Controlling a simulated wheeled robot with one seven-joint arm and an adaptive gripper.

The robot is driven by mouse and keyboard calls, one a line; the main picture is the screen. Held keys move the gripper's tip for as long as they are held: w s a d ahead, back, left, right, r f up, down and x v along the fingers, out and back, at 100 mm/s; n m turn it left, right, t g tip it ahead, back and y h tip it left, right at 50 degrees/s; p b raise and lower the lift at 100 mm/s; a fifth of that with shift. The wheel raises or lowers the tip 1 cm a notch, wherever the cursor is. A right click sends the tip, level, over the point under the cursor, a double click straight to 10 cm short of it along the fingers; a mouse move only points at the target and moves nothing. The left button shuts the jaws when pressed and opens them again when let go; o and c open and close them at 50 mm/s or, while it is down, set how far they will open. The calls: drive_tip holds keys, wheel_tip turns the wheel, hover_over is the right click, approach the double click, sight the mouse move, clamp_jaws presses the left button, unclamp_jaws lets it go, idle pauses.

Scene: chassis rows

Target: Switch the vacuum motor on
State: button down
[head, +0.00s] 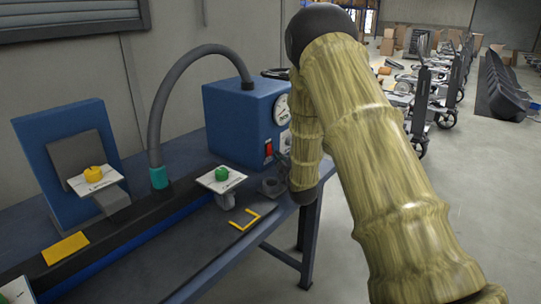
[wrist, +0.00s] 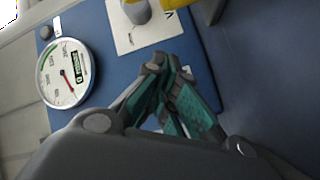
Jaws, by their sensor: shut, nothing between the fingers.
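The vacuum motor is a blue box (head: 232,122) on the bench, with a grey hose rising from its top. A red switch (head: 268,150) shows low on its front in the head view, below a round gauge (head: 282,110). In the wrist view the gauge (wrist: 67,72) is at left on the blue front, its red needle visible. My gripper (wrist: 166,66) is shut and empty in front of the blue face, its tips near a white label plate (wrist: 132,38) with a grey knob-like part. I cannot tell whether it touches. I do not see the red switch in the wrist view.
Green (head: 222,174) and yellow (head: 93,174) knobs on white plates stand along the bench (head: 180,255). My arm covers the motor's right side in the head view.

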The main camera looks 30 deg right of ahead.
drive_tip(key=shift+w+a, duration=0.1)
drive_tip(key=shift+w, duration=0.1)
drive_tip(key=shift+w, duration=0.2)
drive_tip(key=shift+w+a, duration=0.2)
drive_tip(key=shift+w, duration=0.05)
idle(1.0)
drive_tip(key=shift+s+f, duration=0.1)
idle(0.3)
drive_tip(key=shift+s+d, duration=0.1)
drive_tip(key=shift+s, duration=0.25)
drive_tip(key=shift+s+d, duration=0.15)
drive_tip(key=shift+s, duration=0.05)
drive_tip(key=shift+s+d+r+p, duration=0.15)
drive_tip(key=shift+s+d, duration=0.15)
drive_tip(key=shift+s, duration=0.45)
drive_tip(key=shift+s+d+r+p, duration=0.1)
drive_tip(key=shift+s+d, duration=0.25)
drive_tip(key=shift+s, duration=0.45)
drive_tip(key=shift+s+d+r+p, duration=0.15)
drive_tip(key=shift+s+d, duration=0.15)
drive_tip(key=shift+s, duration=0.45)
